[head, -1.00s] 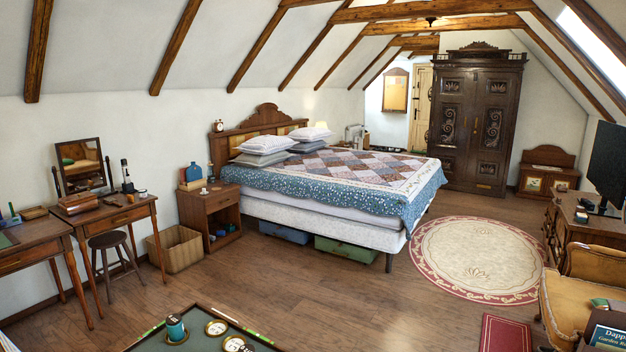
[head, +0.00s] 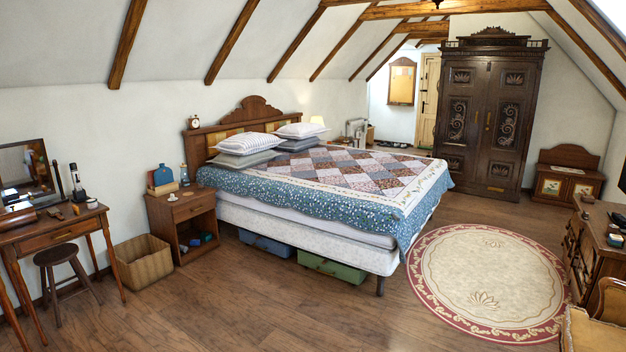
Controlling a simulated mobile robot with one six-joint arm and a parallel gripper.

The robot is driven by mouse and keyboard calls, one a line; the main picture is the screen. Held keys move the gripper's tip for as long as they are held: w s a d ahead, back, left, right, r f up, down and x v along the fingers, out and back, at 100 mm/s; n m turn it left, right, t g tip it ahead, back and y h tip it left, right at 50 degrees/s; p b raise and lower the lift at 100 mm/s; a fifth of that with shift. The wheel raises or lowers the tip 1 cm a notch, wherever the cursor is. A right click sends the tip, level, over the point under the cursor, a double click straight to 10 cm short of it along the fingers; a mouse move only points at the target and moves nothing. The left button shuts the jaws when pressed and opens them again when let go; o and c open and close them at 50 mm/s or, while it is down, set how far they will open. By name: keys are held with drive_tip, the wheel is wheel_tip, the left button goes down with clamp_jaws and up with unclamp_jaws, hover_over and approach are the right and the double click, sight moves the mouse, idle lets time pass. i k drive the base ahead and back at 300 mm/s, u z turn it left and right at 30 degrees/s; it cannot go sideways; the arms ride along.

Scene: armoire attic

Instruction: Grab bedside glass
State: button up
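The bedside table (head: 190,212) is a brown wooden nightstand left of the bed. On its top I see a blue bottle-shaped object (head: 162,174), a small white cup-like item (head: 172,197) and a slim upright item (head: 185,173) at the back beside the bed. They are small at this distance, and I cannot tell which, if any, is the glass. My gripper is not in view.
The quilted bed (head: 330,180) stands right of the nightstand, with storage boxes (head: 332,267) underneath. A wicker basket (head: 143,262) and a stool (head: 68,270) stand to its left. The wooden floor (head: 230,310) in front is clear. A round rug (head: 490,275) lies right.

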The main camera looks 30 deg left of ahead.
sight(201, 183)
drive_tip(key=i, duration=1.45)
drive_tip(key=u, duration=2.05)
drive_tip(key=i, duration=7.05)
